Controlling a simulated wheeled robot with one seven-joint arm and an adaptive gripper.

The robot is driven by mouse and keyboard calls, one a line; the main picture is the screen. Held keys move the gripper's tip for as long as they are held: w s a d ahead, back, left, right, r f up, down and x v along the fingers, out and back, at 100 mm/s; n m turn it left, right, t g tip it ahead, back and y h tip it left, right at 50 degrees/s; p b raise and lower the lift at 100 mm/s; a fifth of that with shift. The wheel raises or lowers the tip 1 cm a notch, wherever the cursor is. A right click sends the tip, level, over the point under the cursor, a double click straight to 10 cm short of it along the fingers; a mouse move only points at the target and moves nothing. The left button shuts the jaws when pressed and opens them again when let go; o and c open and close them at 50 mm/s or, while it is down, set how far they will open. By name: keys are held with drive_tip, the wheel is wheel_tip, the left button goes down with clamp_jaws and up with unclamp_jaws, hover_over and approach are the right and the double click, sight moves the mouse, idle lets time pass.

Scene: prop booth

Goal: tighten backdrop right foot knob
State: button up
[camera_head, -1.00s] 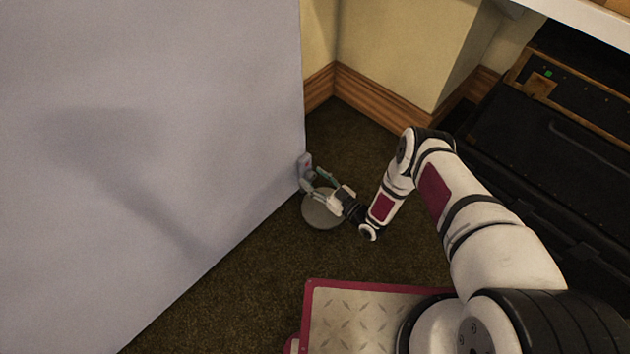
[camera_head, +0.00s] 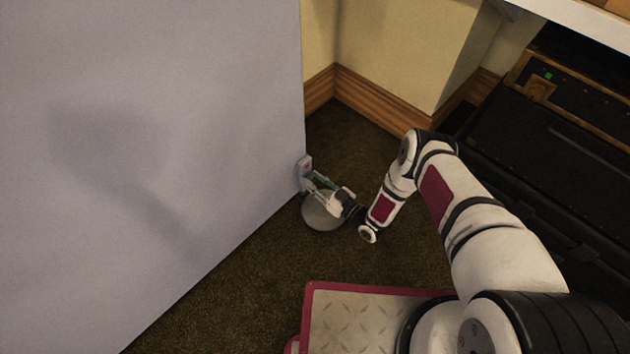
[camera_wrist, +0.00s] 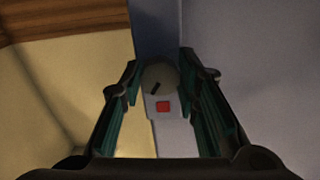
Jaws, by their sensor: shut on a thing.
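The backdrop (camera_head: 150,150) is a large pale grey-lilac panel filling the left of the head view. Its right foot block (camera_head: 304,162) is a small light grey piece at the panel's lower right edge. My gripper (camera_head: 313,182) is at the block in the head view. In the wrist view my gripper (camera_wrist: 161,76) has its fingers on both sides of the knob, shut on it.
A round grey disc base (camera_head: 322,217) lies on the brown carpet under my gripper. A wooden skirting board (camera_head: 385,98) runs along the yellow wall behind. Black cases (camera_head: 570,150) stand at the right. Carpet is clear in front of the backdrop (camera_head: 240,275).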

drive_tip(key=m, duration=0.7)
drive_tip(key=shift+m, duration=0.4)
drive_tip(key=m, duration=0.3)
drive_tip(key=shift+s+m, duration=0.1)
drive_tip(key=shift+m, duration=2.2)
drive_tip(key=o, duration=1.2)
drive_tip(key=shift+c, duration=0.2)
drive_tip(key=v, duration=1.2)
